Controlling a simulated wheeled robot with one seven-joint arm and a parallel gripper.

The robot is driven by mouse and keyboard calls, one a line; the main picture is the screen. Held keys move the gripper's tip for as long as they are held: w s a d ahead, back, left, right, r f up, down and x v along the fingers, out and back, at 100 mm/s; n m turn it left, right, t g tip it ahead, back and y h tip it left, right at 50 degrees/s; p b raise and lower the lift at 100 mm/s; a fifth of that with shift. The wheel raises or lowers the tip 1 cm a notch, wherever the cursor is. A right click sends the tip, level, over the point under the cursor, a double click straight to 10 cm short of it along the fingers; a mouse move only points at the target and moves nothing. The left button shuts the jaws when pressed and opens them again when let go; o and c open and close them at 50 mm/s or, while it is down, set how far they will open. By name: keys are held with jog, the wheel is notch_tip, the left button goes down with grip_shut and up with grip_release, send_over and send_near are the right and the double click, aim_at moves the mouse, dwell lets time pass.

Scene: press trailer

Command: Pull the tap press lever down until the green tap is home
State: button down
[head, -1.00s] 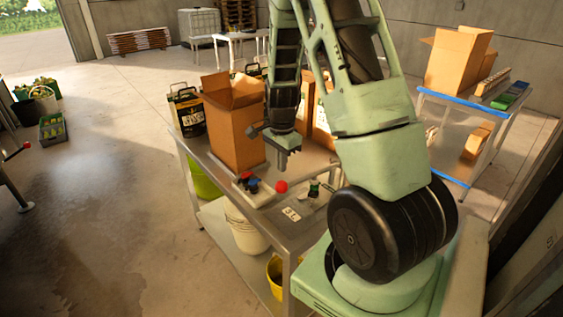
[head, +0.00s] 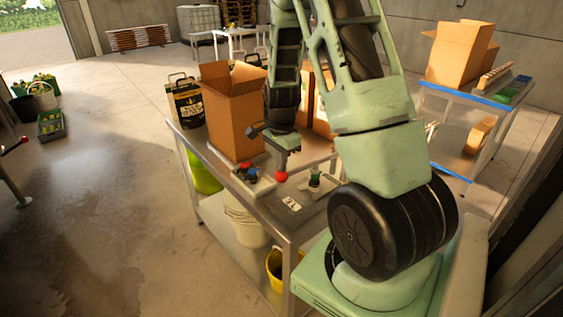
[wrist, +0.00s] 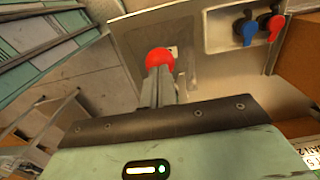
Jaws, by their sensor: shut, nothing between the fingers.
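The press lever shows as a pale bar (head: 312,163) ending in a red ball knob (head: 281,176), over the steel table. The knob also shows in the wrist view (wrist: 160,60), just past my fingertips. My gripper (head: 282,167) is shut and empty, pointing down directly over the knob. Its fingertips look close to or touching the knob top; I cannot tell which. The green tap (head: 315,177) appears as a small green and dark piece at the press, right of the knob. Its seating is too small to tell.
A tray (head: 262,187) with blue and red taps lies left of the knob. A tall open carton (head: 232,120) stands close behind my gripper. A white label card (head: 292,203) lies at the front of the steel table (head: 265,212). Buckets stand below.

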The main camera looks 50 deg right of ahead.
jog(key=shift+a+f+b, duration=0.1)
jog(key=shift+f+b, duration=1.2)
jog(key=shift+f, duration=0.6)
jog(key=shift+r, duration=0.2)
notch_tip(320, 180, up, 10)
jog(key=p, duration=0.9)
